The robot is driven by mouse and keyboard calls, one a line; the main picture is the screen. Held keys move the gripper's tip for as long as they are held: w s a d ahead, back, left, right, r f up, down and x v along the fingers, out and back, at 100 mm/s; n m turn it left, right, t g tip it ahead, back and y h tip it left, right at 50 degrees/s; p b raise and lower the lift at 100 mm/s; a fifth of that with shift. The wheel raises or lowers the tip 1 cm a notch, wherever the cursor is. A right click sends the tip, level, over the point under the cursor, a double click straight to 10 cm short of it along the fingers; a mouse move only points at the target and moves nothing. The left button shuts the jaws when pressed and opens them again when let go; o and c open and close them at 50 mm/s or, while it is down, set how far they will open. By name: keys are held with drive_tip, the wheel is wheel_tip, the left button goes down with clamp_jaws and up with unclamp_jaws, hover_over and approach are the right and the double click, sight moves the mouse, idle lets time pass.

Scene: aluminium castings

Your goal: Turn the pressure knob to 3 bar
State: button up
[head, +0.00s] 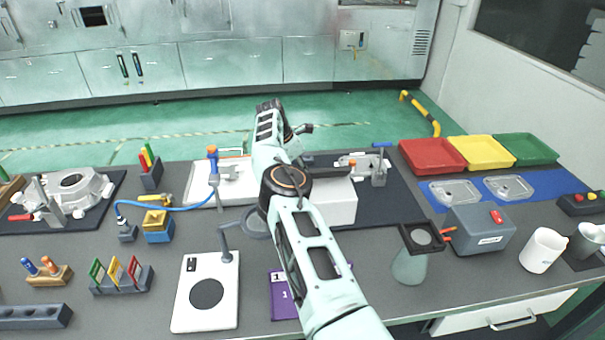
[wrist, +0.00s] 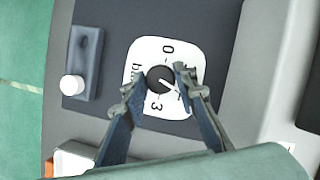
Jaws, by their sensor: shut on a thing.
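The pressure knob (wrist: 158,78) is round and black, on a white dial plate (wrist: 141,52) set in a dark panel, in the wrist view. The plate shows a 0 above the knob and a 3 below it. A pale pointer line on the knob points right and slightly down, between the 0 and the 3 and short of the 3. My gripper (wrist: 158,84) has one finger on each side of the knob and is shut on it. In the head view my arm hides the knob and fingertips.
In the wrist view a grey block with a white round button (wrist: 72,85) sits left of the dial. In the head view, red (head: 432,156), yellow (head: 481,152) and green (head: 526,149) trays stand at the bench's back right. A grey box (head: 478,232) and white mug (head: 543,250) stand at right.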

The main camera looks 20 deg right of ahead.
drive_tip(key=shift+s+f, duration=0.1)
drive_tip(key=shift+f, duration=0.05)
drive_tip(key=o, duration=1.1)
drive_tip(key=v, duration=1.2)
drive_tip(key=shift+o, duration=0.3)
